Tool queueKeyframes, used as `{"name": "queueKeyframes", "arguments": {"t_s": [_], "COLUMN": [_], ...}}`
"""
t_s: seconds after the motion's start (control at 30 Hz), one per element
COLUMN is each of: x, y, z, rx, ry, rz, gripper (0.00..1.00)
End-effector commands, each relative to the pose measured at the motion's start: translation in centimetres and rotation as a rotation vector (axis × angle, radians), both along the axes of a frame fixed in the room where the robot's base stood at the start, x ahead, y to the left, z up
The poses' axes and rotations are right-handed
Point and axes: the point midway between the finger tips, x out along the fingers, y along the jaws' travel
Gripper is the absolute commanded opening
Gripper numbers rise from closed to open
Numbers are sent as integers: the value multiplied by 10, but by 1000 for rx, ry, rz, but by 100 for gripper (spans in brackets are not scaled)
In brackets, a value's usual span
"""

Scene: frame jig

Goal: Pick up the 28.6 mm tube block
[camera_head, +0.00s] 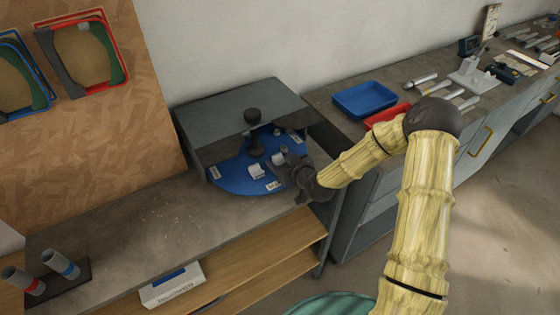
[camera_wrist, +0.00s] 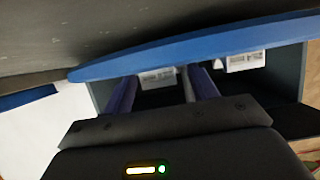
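Small pale blocks stand on a blue round turntable (camera_head: 232,184) in the head view. One block (camera_head: 257,170) is near the middle front, and another block (camera_head: 279,158) is to its right, close to my gripper. The label lettering is too small to read, so I cannot tell which is the 28.6 mm tube block. My gripper (camera_head: 292,168) is at the turntable's right edge. In the wrist view my gripper (camera_wrist: 162,85) has its two fingers apart, with nothing visibly held between them. The turntable's blue edge (camera_wrist: 190,44) crosses in front and hides the fingertips.
A blue tray (camera_head: 364,99) and a red tray (camera_head: 386,115) are on the right counter. The bench left of the turntable is mostly clear.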

Motion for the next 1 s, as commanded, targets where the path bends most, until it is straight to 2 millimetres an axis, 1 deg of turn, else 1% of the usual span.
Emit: {"name": "queueKeyframes", "arguments": {"t_s": [0.03,0.23,0.27,0.5,0.67,0.87,1.0], "x": [0,0,0,0,0,0,1], "y": [0,0,0,0,0,0,-1], "z": [0,0,0,1,7,31,55], "rx": [0,0,0,1,-1,-2,-3], "ry": [0,0,0,-1,-2,-5,-7], "rz": [0,0,0,0,1,0,0], "gripper": [50,11,9,9,9,9,9]}}
